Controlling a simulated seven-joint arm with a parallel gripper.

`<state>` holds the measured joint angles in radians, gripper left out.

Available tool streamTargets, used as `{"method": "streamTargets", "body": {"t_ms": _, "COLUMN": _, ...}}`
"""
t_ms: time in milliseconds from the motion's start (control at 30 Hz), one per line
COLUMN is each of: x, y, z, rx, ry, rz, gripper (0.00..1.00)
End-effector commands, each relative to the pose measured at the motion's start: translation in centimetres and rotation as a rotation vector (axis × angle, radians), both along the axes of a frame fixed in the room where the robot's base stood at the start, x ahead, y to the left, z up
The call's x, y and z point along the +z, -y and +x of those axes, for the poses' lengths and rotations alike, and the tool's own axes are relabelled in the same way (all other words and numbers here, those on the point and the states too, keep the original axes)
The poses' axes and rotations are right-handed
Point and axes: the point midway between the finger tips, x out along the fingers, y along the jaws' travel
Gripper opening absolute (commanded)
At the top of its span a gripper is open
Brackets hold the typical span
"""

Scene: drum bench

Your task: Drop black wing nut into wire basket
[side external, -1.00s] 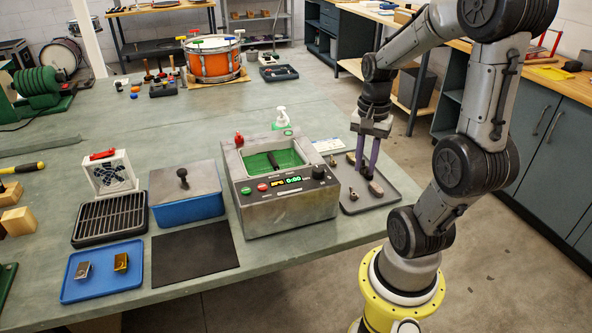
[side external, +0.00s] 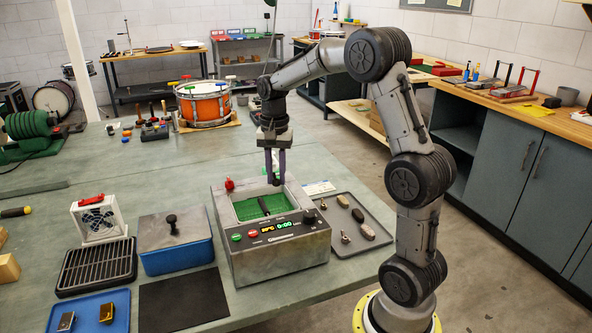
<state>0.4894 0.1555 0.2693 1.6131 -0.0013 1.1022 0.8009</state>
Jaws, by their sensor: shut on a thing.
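The basket (side external: 246,211) shows as a green, mesh-like inset with a black handle, inside the open tank of a grey bench-top machine (side external: 285,262). My gripper (side external: 276,181) points down over the back part of this tank, its purple fingers close together. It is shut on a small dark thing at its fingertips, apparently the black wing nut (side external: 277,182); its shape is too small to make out. From this angle I cannot tell the exact height of the fingertips above the basket.
A grey tray (side external: 376,247) with several small parts lies right of the machine. A red-capped item (side external: 229,185) stands at the machine's back left corner. Left are a blue lidded box (side external: 178,258), a black rack (side external: 97,265) and a white fan (side external: 98,217).

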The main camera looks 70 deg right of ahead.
Motion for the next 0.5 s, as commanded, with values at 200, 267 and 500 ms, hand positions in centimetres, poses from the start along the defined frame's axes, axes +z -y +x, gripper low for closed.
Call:
{"method": "streamTargets", "body": {"t_ms": 200, "x": -1.2, "y": -0.2, "z": 0.0, "rx": 0.004, "ry": -0.002, "rz": 0.001, "gripper": 0.0}}
{"method": "streamTargets", "body": {"t_ms": 267, "x": -1.6, "y": -0.2, "z": 0.0, "rx": 0.004, "ry": -0.002, "rz": 0.002, "gripper": 0.0}}
{"method": "streamTargets", "body": {"t_ms": 500, "x": -3.2, "y": -0.2, "z": 0.0, "rx": 0.003, "ry": -0.002, "rz": 0.001, "gripper": 0.0}}
